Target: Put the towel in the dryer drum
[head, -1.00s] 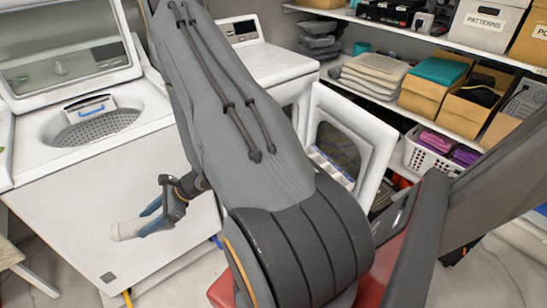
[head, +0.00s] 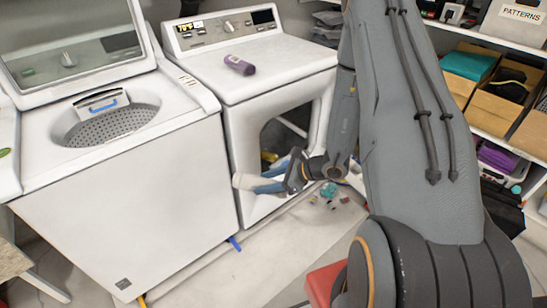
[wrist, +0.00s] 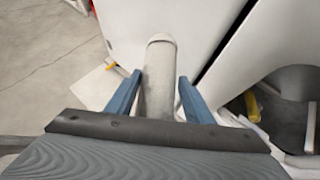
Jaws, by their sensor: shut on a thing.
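A pale rolled towel (head: 246,182) is held by my gripper (head: 272,179) low in front of the dryer. In the wrist view the towel (wrist: 158,82) lies lengthwise between the two blue fingers of my gripper (wrist: 158,98). The dryer door is not clearly seen and my arm covers that side.
The washer (head: 125,185) stands left with its lid up. A purple roll (head: 239,65) lies on the dryer top. Small loose items (head: 330,193) lie on the floor right of the opening. Shelves with boxes (head: 490,95) fill the right.

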